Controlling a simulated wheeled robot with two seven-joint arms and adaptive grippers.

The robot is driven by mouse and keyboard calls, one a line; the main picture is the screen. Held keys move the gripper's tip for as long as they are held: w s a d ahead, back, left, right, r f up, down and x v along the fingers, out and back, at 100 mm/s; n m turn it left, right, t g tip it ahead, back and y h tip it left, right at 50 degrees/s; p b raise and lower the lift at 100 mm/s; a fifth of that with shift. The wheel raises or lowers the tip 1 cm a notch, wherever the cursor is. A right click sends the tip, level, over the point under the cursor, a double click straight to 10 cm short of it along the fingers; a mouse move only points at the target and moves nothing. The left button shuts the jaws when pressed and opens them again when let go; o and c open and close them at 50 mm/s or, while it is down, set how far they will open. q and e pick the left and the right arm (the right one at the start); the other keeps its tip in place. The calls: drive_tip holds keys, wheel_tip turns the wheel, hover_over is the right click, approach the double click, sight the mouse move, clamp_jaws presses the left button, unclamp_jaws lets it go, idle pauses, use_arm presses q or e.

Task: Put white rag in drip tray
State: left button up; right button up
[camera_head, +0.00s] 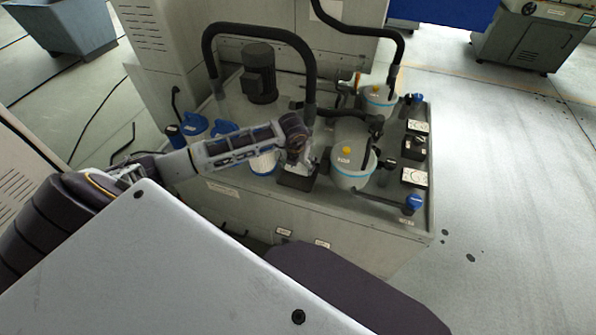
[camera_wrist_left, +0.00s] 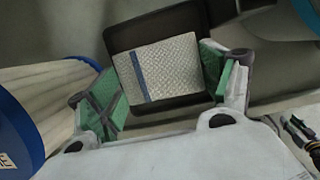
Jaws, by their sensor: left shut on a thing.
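The white rag (camera_wrist_left: 172,68) shows in the left wrist view as a flat, textured white piece with a blue stripe near its left end. My left gripper (camera_wrist_left: 160,80) is shut on it, with green finger pads at its two ends. The dark, square drip tray (camera_wrist_left: 120,38) shows behind and around the rag. I cannot tell whether the rag touches the tray. In the head view the left gripper (camera_head: 303,160) points down over the drip tray (camera_head: 297,182) on top of the grey unit. The rag is mostly hidden there. My right gripper is not in view.
White canisters with blue bands (camera_head: 352,172) stand to the right of the tray. A white cylinder with a blue rim (camera_wrist_left: 40,105) is close at the left finger. A black motor (camera_head: 260,75) and a thick black hose (camera_head: 262,32) stand behind. Small gauges line the right edge.

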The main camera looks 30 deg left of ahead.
sight(298, 171)
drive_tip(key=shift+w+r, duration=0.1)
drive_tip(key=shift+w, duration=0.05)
use_arm(q)
drive_tip(key=shift+f, duration=1.95)
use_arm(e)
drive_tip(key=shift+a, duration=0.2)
use_arm(q)
drive_tip(key=o, duration=0.9)
drive_tip(key=shift+f, duration=0.1)
drive_tip(key=o, duration=0.4)
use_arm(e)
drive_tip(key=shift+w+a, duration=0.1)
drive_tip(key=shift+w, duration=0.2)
